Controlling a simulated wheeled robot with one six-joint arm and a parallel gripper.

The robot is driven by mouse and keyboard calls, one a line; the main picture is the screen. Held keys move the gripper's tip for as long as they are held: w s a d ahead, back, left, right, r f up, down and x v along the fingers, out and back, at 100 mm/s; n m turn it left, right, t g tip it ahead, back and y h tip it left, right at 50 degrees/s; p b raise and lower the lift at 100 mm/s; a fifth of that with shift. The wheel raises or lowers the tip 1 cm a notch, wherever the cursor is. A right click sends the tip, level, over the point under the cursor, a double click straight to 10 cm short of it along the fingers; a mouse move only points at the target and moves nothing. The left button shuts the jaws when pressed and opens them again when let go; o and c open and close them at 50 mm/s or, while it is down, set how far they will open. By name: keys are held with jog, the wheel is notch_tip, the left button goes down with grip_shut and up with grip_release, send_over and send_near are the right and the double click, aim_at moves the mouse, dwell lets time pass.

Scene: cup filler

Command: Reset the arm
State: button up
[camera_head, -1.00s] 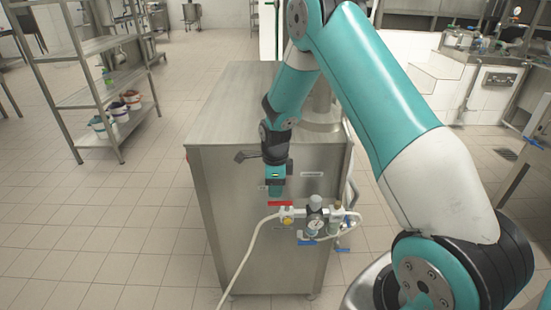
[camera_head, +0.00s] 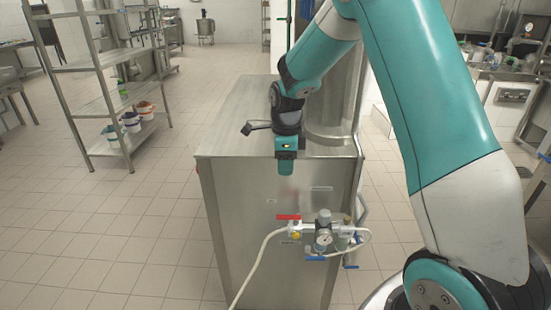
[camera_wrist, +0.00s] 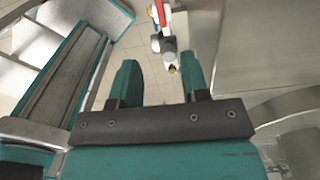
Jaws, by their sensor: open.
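My gripper (camera_head: 286,168) hangs at the end of my teal and white arm, in front of the upper front edge of the steel cabinet (camera_head: 238,118) in the head view. In the wrist view my gripper (camera_wrist: 160,80) has its two teal fingers apart, with nothing between the tips but tiled floor. The valve and gauge assembly (camera_head: 323,236) with its red handle is on the cabinet front, below my gripper and apart from it. Part of this assembly also shows beyond the fingers in the wrist view (camera_wrist: 165,38).
A pale hose (camera_head: 254,268) runs from the valves down to the floor. A steel shelf rack (camera_head: 108,95) with several small buckets stands at the left. A sink counter (camera_head: 500,75) is at the right back. The tiled floor between rack and cabinet is clear.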

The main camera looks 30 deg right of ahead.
jog(key=s+a+r+n+y, duration=0.2)
jog(key=s+a+r+n, duration=0.85)
jog(key=a+n, duration=0.45)
jog(key=s+a+r+n+y, duration=0.1)
jog(key=s+a+n, duration=0.2)
jog(key=s+n, duration=0.5)
jog(key=s+a+r+n+y, duration=0.1)
jog(key=s+a+r+n, duration=0.1)
jog(key=s+n, duration=0.7)
jog(key=shift+a+p, duration=0.35)
jog(key=shift+a, duration=0.4)
jog(key=shift+c, duration=0.3)
